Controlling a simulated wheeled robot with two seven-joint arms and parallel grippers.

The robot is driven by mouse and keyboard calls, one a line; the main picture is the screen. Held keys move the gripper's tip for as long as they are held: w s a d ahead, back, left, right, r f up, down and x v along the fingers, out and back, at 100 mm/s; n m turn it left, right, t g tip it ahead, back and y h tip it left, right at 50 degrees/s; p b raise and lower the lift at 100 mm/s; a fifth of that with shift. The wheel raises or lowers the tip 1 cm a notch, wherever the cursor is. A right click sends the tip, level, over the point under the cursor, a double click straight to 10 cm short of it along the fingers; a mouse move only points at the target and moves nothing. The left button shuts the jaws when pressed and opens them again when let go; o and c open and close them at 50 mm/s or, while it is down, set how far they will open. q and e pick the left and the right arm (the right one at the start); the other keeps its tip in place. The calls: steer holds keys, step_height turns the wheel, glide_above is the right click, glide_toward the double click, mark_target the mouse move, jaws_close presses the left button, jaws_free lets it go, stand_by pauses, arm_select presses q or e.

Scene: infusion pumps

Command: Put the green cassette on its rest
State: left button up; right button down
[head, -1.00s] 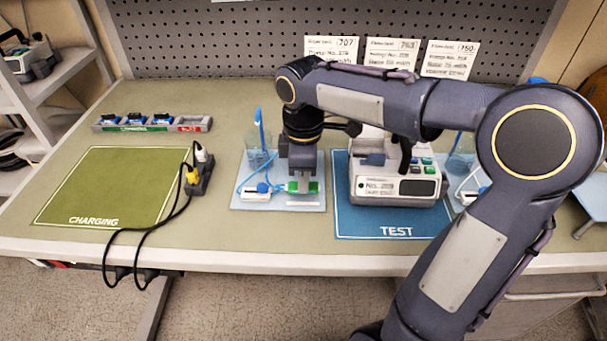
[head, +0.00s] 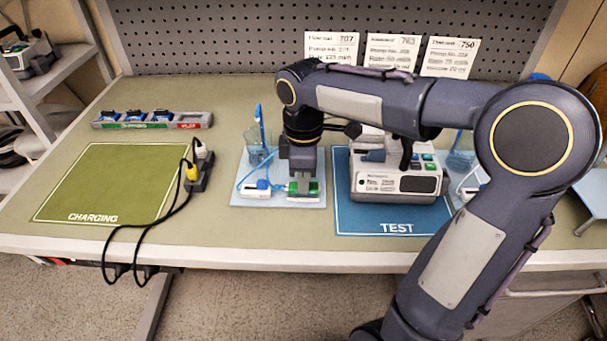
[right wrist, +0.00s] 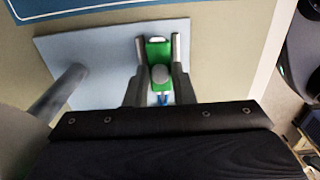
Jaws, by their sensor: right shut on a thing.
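The green cassette (head: 314,189) is between the fingers of my right gripper (head: 303,190), over the right part of the pale blue tray (head: 240,202). In the right wrist view the green cassette (right wrist: 158,48) shows between the two fingers, with a grey round knob on it and blue tubing at its near end. My right gripper is shut on it and points down. A white strip (head: 303,199) shows right at the front of the cassette; I cannot tell whether the cassette touches it. My left gripper is not in view.
A white cassette with a blue knob (head: 256,191) lies left on the tray, by a clear beaker (head: 258,150). A pump (head: 400,185) stands on the blue TEST mat (head: 350,222) to the right. A power strip with cables (head: 200,176) is left, beside the green CHARGING mat (head: 110,180).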

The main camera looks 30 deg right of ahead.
steer(key=shift+f, duration=0.35)
stand_by(0.5)
steer(key=c, duration=0.7)
jaws_free()
steer(key=shift+c, duration=0.2)
steer(key=shift+r, duration=0.15)
steer(key=shift+r+p, duration=3.4)
steer(key=shift+p, duration=0.1)
